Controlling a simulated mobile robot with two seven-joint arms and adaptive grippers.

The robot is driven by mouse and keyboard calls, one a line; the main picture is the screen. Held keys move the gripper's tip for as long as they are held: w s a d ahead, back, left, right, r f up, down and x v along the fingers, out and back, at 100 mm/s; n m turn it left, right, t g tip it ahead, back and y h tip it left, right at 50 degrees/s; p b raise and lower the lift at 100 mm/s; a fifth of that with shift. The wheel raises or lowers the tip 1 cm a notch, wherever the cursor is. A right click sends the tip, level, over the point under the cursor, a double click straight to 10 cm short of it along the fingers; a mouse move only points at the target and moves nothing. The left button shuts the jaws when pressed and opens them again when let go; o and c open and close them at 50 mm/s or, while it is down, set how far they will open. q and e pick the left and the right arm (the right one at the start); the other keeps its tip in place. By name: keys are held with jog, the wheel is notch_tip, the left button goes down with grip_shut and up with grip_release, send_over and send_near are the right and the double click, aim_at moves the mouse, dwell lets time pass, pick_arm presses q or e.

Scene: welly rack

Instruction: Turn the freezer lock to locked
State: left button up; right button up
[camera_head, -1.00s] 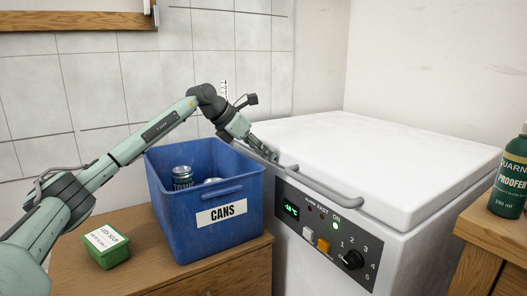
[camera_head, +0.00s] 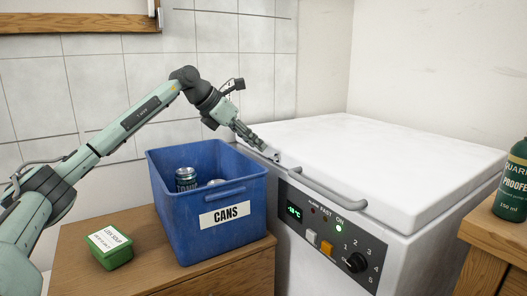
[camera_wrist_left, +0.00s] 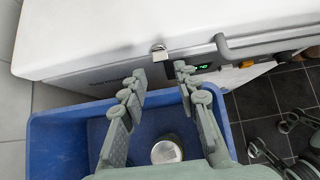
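The white chest freezer (camera_head: 400,150) stands at the right with its lid shut. A small metallic lock piece (camera_wrist_left: 159,54) sits at the lid's front edge, left of the bar handle (camera_head: 325,190). It also shows in the head view (camera_head: 277,158); its turned position is too small to read. My left gripper (camera_wrist_left: 160,73) is open and empty, its fingers apart. In the wrist view the lock lies just beyond and between the fingertips, apart from them. In the head view the left gripper (camera_head: 262,146) is close to the lid's front left edge.
A blue bin (camera_head: 175,225) marked CANS, holding cans (camera_head: 186,178), stands on a wooden cabinet below my left gripper. A green box (camera_head: 110,250) is beside it. The freezer's control panel (camera_head: 325,240) has a black dial. A green bottle (camera_head: 512,185) stands at the right.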

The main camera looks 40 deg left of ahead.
pick_arm(q)
jog(key=v, duration=0.6)
jog(key=shift+f, duration=0.1)
dwell(0.4)
